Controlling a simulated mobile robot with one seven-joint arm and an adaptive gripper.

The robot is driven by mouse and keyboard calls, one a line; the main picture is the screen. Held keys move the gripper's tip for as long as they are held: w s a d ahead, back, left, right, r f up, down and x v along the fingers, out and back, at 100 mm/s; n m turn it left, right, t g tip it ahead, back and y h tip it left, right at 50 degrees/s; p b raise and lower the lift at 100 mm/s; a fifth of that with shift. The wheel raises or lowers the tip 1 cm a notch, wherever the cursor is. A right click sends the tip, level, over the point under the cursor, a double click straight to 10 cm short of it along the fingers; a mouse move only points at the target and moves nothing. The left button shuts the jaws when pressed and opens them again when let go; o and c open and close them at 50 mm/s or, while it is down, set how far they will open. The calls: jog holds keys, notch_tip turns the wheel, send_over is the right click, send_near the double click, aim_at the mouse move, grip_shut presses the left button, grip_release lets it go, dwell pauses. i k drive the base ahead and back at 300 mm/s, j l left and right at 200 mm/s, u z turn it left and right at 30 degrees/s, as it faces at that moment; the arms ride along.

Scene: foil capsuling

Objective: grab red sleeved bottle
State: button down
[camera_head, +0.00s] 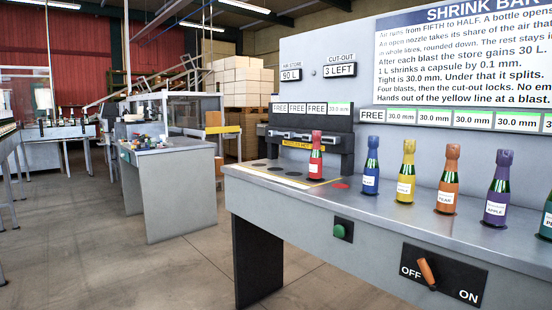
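My gripper is not in view.
A green button (339,231) and an orange lever (427,273) are on the bench front.

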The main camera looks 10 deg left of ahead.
aim_at(316, 157)
jog(key=u, duration=0.4)
jog(key=i+l+u, duration=0.2)
jog(key=u, duration=0.15)
jog(key=i+l+u, duration=0.15)
jog(key=u, duration=0.2)
jog(key=i+l+u, duration=0.1)
jog(key=l+u, duration=0.25)
jog(key=i+l+u, duration=0.15)
jog(key=l, duration=0.2)
jog(key=l+u, duration=0.1)
jog(key=l, duration=0.3)
jog(key=i+l+u, duration=0.15)
jog(key=l, duration=0.2)
jog(key=i+l, duration=0.1)
jog(key=l, duration=0.7)
jog(key=i+l, duration=0.15)
jog(key=l, duration=0.25)
